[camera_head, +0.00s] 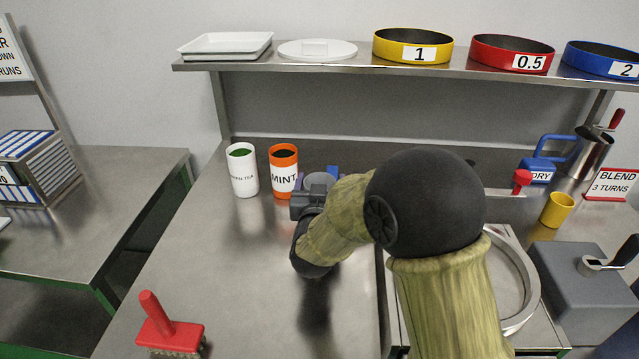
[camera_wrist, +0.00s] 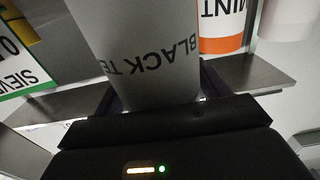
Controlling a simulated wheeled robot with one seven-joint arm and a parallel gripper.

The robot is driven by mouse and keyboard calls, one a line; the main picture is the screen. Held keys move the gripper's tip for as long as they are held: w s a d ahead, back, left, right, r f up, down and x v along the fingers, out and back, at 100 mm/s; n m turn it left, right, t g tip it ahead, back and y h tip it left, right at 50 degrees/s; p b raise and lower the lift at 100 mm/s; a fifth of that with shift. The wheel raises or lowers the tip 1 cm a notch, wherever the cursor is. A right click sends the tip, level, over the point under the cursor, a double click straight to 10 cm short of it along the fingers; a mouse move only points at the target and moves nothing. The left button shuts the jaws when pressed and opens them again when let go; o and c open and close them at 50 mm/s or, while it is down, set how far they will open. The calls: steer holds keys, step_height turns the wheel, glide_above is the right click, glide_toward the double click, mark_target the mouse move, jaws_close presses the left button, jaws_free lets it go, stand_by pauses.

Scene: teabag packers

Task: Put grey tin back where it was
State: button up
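The grey tin (camera_wrist: 140,45), lettered "BLACK TEA", fills the middle of the wrist view, between the two dark fingers of my gripper (camera_wrist: 158,88). The fingers appear closed against its sides. In the head view the top of the grey tin (camera_head: 319,181) shows just right of the orange-and-white MINT tin (camera_head: 284,170), partly hidden by my gripper (camera_head: 316,196). I cannot tell whether its base touches the counter. The MINT tin also shows in the wrist view (camera_wrist: 221,30). A white green tea tin (camera_head: 243,170) stands left of the MINT tin.
A steel shelf (camera_head: 300,66) with yellow, red and blue sieves overhangs the counter's back. A red-handled brush (camera_head: 168,326) lies at front left. A metal ring (camera_head: 522,285) is right of my arm. The counter (camera_head: 225,260) left of my arm is mostly clear.

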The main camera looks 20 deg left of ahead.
steer(key=shift+o, duration=0.6)
steer(key=shift+w+d, duration=0.1)
steer(key=shift+r, duration=0.2)
steer(key=v, duration=1.2)
